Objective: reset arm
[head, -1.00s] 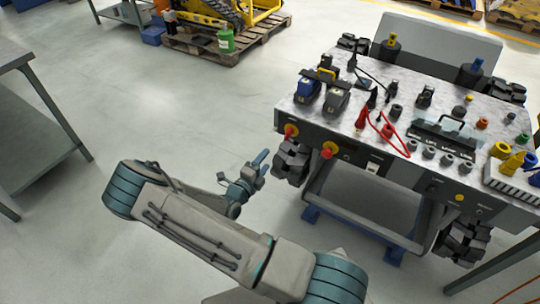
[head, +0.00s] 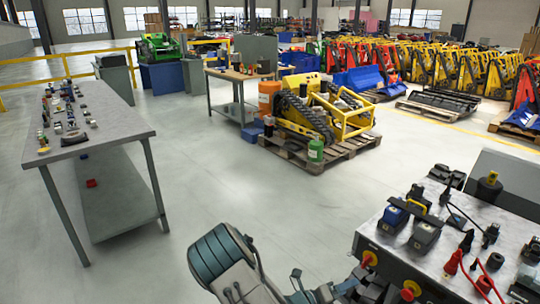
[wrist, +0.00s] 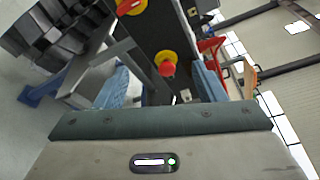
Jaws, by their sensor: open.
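My arm enters the head view at the bottom centre. My gripper (head: 322,287) shows there partly, at the lower edge, left of the tracked carrier (head: 372,241) with its grey worktop. In the wrist view my gripper (wrist: 163,86) has its two blue fingers apart, with nothing seen held between them. Beyond the fingers is the carrier's dark front panel, with a red button on a yellow ring (wrist: 167,67). How far the fingers are from the panel I cannot tell.
A grey workbench (head: 115,133) with small parts stands at the left. A pallet (head: 325,160) bears a yellow tracked machine (head: 303,118). A smaller table (head: 238,74) stands behind. The floor between bench and carrier is clear.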

